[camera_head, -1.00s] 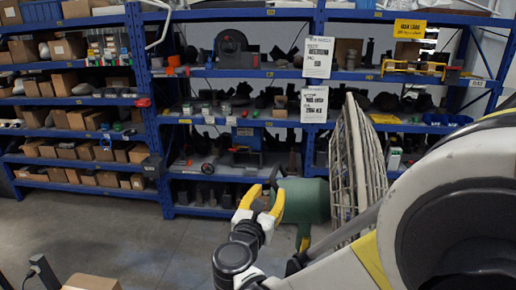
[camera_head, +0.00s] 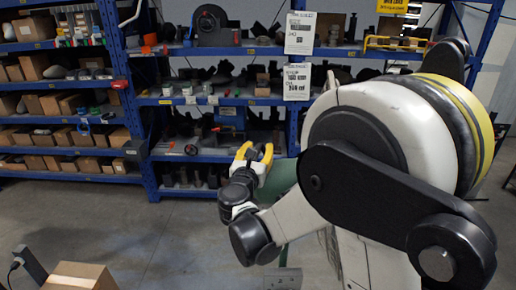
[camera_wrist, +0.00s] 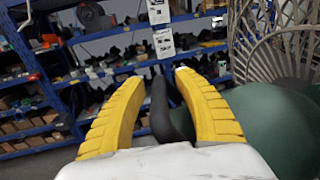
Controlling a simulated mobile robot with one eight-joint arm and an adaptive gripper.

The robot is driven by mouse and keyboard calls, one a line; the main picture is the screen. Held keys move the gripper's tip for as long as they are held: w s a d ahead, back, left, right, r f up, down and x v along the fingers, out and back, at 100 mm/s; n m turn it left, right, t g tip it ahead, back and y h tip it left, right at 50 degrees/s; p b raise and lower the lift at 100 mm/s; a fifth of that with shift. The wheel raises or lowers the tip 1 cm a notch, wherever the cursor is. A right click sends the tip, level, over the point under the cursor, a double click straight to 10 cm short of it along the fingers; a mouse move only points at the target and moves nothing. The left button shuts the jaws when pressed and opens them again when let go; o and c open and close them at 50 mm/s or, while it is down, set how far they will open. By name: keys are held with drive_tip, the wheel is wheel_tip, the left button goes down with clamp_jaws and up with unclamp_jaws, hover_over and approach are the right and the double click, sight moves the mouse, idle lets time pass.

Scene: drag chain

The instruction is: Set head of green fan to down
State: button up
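The green fan is mostly hidden behind my arm in the head view; a strip of its green housing (camera_head: 281,178) shows beside my gripper (camera_head: 255,150). In the wrist view its rounded green housing (camera_wrist: 268,128) fills the lower right, and its wire cage (camera_wrist: 282,45) stands at the upper right. My gripper (camera_wrist: 160,78) has its yellow fingers apart, close to the left side of the housing. A dark, elongated part (camera_wrist: 159,108) shows between the fingers, beyond the palm. I cannot tell whether the fingers touch it.
Blue shelves (camera_head: 215,102) with boxes and parts line the back. A cardboard box (camera_head: 80,277) and a dark post (camera_head: 30,266) stand at the lower left. The grey floor (camera_head: 165,235) is clear between them and my arm.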

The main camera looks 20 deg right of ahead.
clamp_jaws()
drive_tip(key=shift+d+r, duration=0.1)
drive_tip(key=shift+s+d+r+m, duration=0.2)
drive_tip(key=shift+d+r+m, duration=0.1)
drive_tip(key=shift+d+m, duration=0.1)
drive_tip(key=d+m, duration=0.1)
drive_tip(key=s+d+r+m, duration=0.1)
drive_tip(key=d, duration=0.1)
drive_tip(key=s+d+r+m, duration=0.1)
drive_tip(key=m, duration=0.1)
drive_tip(key=shift+s+d+r, duration=0.2)
drive_tip(key=shift+s+d, duration=0.05)
drive_tip(key=shift+d, duration=0.05)
drive_tip(key=shift+s+d+m, duration=0.15)
drive_tip(key=shift+d+m, duration=0.15)
drive_tip(key=shift+s+d+r+b, duration=0.2)
drive_tip(key=shift+s+d+b, duration=0.15)
drive_tip(key=shift+d, duration=0.35)
